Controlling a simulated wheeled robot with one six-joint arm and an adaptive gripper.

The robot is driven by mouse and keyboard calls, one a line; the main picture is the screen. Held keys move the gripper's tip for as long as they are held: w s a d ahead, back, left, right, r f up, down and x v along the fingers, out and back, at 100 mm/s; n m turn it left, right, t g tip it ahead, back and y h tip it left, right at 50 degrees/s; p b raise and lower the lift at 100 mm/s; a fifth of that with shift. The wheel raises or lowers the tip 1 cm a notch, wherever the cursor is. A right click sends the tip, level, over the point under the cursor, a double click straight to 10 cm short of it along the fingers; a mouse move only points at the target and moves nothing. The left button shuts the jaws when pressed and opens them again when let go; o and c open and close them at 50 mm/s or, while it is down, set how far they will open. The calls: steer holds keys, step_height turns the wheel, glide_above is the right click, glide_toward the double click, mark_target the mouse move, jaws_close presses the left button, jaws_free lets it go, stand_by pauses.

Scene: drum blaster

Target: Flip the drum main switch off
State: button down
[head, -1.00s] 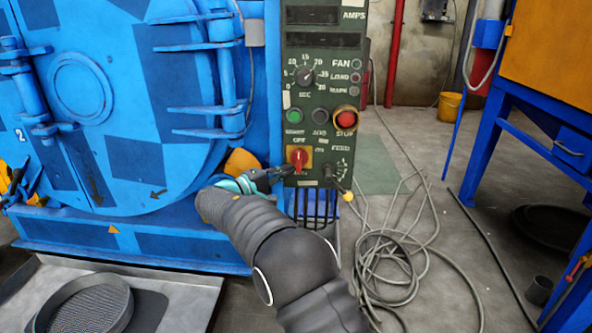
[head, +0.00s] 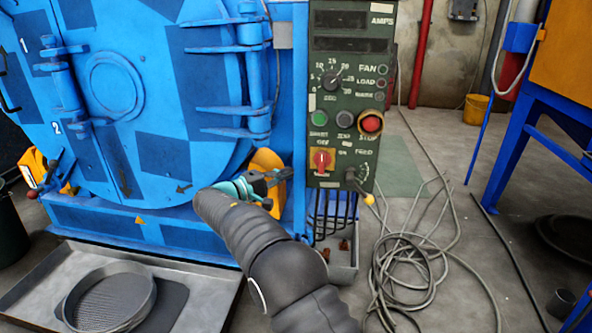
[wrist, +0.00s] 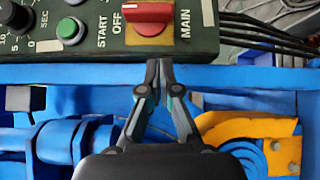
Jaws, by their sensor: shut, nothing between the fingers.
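The main switch (head: 321,160) is a red handle on a yellow plate, low on the dark green control panel (head: 331,136). Its handle stands upright in the head view. In the wrist view the switch (wrist: 148,15) shows at the top edge, its handle lying along the line between the OFF and MAIN labels. My gripper (head: 286,174) is left of the panel and slightly lower than the switch, apart from it. In the wrist view my gripper (wrist: 159,66) is shut and empty, its tips together below the switch near the panel's edge.
The blue drum door (head: 115,85) with hinges stands left of the panel. A green start button (head: 320,118) and a red stop button (head: 371,122) sit above the switch. A knob (head: 353,174) is to its right. Loose cables (head: 405,270) lie on the floor.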

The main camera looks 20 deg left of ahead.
steer(key=v, duration=0.6)
steer(key=shift+s+a, duration=0.15)
steer(key=shift+s, duration=0.2)
steer(key=shift+r, duration=0.1)
